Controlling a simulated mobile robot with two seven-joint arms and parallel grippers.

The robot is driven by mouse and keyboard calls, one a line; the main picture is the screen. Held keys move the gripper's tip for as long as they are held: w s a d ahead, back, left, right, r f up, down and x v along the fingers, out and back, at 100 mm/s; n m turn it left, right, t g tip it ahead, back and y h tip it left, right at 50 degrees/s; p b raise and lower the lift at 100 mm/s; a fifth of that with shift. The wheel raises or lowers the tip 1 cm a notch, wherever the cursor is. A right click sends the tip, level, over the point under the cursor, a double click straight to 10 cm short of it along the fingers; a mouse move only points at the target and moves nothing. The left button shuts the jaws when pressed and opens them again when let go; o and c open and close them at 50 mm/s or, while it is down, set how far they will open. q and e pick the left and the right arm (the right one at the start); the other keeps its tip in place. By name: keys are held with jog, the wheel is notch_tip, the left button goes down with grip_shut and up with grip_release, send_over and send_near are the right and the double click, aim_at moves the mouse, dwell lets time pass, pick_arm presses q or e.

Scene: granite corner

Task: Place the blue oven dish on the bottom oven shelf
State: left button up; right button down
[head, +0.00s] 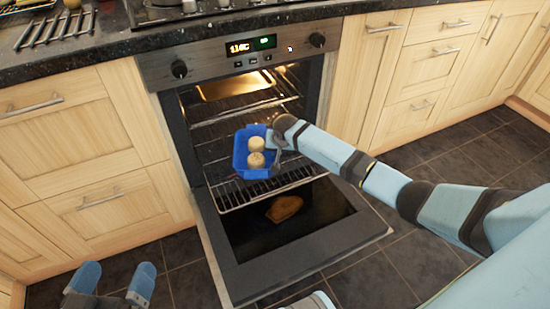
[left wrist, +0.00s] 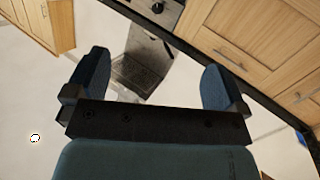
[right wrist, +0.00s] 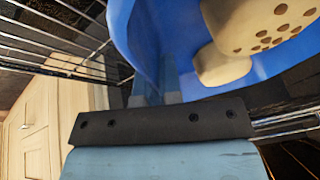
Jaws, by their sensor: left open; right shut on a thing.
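The blue oven dish (head: 240,160) holds two round pale pieces (head: 257,151). It is in front of the open oven (head: 200,165), above the pulled-out lower wire shelf (head: 232,196); I cannot tell whether it touches the shelf. My right gripper (head: 279,140) is shut on the dish's right-hand wall. In the right wrist view the dish (right wrist: 140,30) fills the upper right, with the fingers (right wrist: 158,82) at its wall. My left gripper (head: 114,278) is open and empty, low at the left, well away from the dish. Its spread fingers show in the left wrist view (left wrist: 155,80).
The oven door (head: 300,250) is folded down, with a brown piece (head: 283,208) seen on its glass. A lit tray (head: 232,87) sits high in the oven, with wire racks (head: 235,112) below it. Wooden cabinets flank the oven, and dark floor tiles (head: 430,155) are clear at right.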

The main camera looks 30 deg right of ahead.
jog(key=shift+w+d+r, duration=0.1)
jog(key=shift+w+r, duration=0.05)
jog(key=shift+w, duration=0.6)
notch_tip(320, 180, down, 3)
jog(key=b, duration=0.3)
jog(key=shift+w, duration=0.1)
jog(key=shift+f, duration=0.35)
jog(key=shift+r, duration=0.15)
jog(key=c, duration=1.6)
grip_release()
jog(key=shift+f, duration=0.25)
jog(key=o, duration=0.3)
pick_arm(q)
jog(key=shift+w+a+f+m+t, duration=0.15)
jog(key=shift+w+a+m, duration=0.05)
jog(key=shift+w+m, duration=0.2)
jog(key=shift+w+a+f+m+t, duration=0.15)
jog(key=shift+w+a+m, duration=0.1)
jog(key=shift+m, duration=0.25)
